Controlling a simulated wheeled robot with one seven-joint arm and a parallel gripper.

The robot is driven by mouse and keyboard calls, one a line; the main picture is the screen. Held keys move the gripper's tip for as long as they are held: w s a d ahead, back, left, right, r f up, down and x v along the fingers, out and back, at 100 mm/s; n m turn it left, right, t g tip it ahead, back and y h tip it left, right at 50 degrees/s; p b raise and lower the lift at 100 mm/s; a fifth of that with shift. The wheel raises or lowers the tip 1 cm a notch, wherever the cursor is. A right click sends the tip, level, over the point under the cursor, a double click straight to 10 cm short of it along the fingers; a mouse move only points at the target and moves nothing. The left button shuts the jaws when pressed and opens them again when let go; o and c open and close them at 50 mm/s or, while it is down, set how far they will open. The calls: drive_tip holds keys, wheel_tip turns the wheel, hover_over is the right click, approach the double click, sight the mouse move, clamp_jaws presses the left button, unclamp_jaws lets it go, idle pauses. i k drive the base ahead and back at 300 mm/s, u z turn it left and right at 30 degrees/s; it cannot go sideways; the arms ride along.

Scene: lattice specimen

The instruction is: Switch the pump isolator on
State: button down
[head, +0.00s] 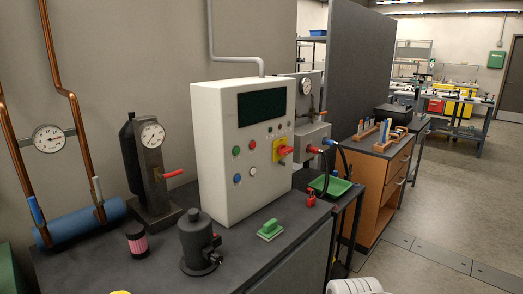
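A white control cabinet (214,170) stands on the dark bench against the wall. On the right of its front is a red rotary handle (285,151) on a yellow plate (277,144), which looks like the pump isolator. The handle lies roughly sideways, pointing right; I cannot read any on or off marks. A dark display (262,106) is above it. Green, red, blue and white round buttons or lamps are to its left and below. My gripper is not in view; only a white rounded part, probably of my arm, shows at the bottom edge.
A grey box (312,140) with cables and a green tray (330,186) are to the right. Open floor (440,215) lies right.

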sight(283, 150)
drive_tip(key=u, duration=0.1)
drive_tip(key=k, duration=0.4)
drive_tip(key=z, duration=0.85)
drive_tip(key=i, duration=0.85)
drive_tip(key=u, duration=0.55)
drive_tip(key=i, duration=0.5)
drive_tip(key=u, duration=0.5)
